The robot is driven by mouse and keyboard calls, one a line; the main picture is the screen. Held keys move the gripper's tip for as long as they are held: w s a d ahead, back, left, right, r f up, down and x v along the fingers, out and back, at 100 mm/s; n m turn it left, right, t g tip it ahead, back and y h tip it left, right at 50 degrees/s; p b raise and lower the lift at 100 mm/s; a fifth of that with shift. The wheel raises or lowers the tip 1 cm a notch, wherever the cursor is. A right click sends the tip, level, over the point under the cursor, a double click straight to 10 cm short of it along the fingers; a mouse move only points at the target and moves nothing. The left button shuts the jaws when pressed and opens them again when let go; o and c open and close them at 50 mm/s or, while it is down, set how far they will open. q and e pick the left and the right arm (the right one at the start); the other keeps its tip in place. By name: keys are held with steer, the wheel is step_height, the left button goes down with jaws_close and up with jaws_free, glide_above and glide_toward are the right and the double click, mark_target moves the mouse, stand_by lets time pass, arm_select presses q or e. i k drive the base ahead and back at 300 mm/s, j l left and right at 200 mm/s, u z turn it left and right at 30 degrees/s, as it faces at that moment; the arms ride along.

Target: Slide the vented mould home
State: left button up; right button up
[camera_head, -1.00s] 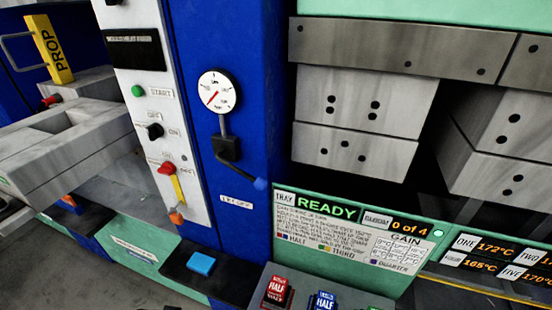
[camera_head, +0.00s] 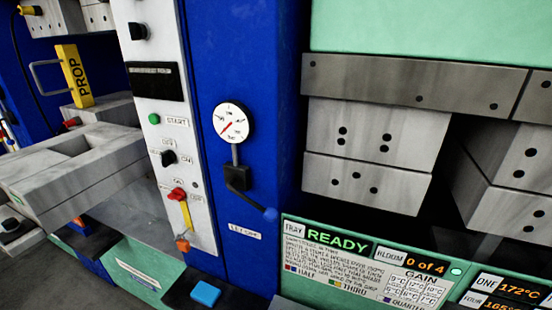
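A grey metal mould block (camera_head: 75,178) with a rectangular recess in its top juts out towards the front at the left. Its back end lies near the left press opening. I cannot tell whether it is the vented mould, as no vent marking shows. More grey blocks with dark holes sit in the right press, an upper one (camera_head: 365,135) and a lower one (camera_head: 368,182). Neither of my grippers shows in the head view.
A yellow PROP bar (camera_head: 75,76) stands behind the mould. A white control panel (camera_head: 172,125) and a blue column (camera_head: 262,90) with a gauge (camera_head: 233,122) stand to its right. A blue button (camera_head: 205,293) sits low in front. The tray display (camera_head: 338,238) reads READY.

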mark_target(46, 185)
steer(key=k+u, duration=0.15)
steer(key=u, duration=0.3)
steer(key=k+j+u, duration=0.1)
steer(key=u, duration=0.35)
steer(key=k+j+u, duration=0.1)
steer(key=u, duration=0.35)
